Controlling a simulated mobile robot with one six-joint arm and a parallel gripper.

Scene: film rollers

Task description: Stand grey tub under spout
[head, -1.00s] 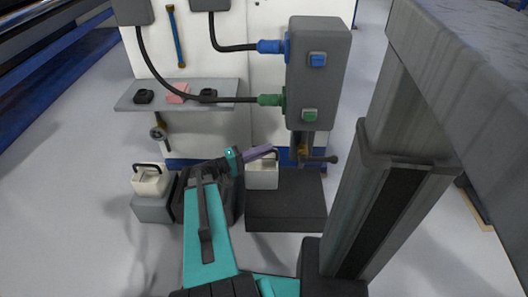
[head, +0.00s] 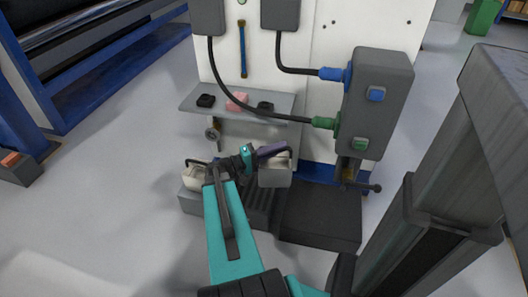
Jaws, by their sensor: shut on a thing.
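My gripper (head: 272,150) is shut on the handle of a grey tub (head: 275,178), which looks upright. The tub is at the back left of a dark block (head: 322,215); I cannot tell whether it hangs or rests on something. The fingers hide most of the handle and part of the tub's top. A spout with a lever (head: 360,182) is below the grey box with blue and green buttons (head: 377,100), right of the tub and above the dark block's back. Another tap (head: 212,133) is under the shelf, left of my gripper.
A cream tub (head: 195,177) with a black handle stands on a grey block (head: 190,203) at left, close to my arm. The shelf (head: 222,103) holds a pink thing (head: 237,101) and two black ones. Two hoses cross above. Open floor is at left.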

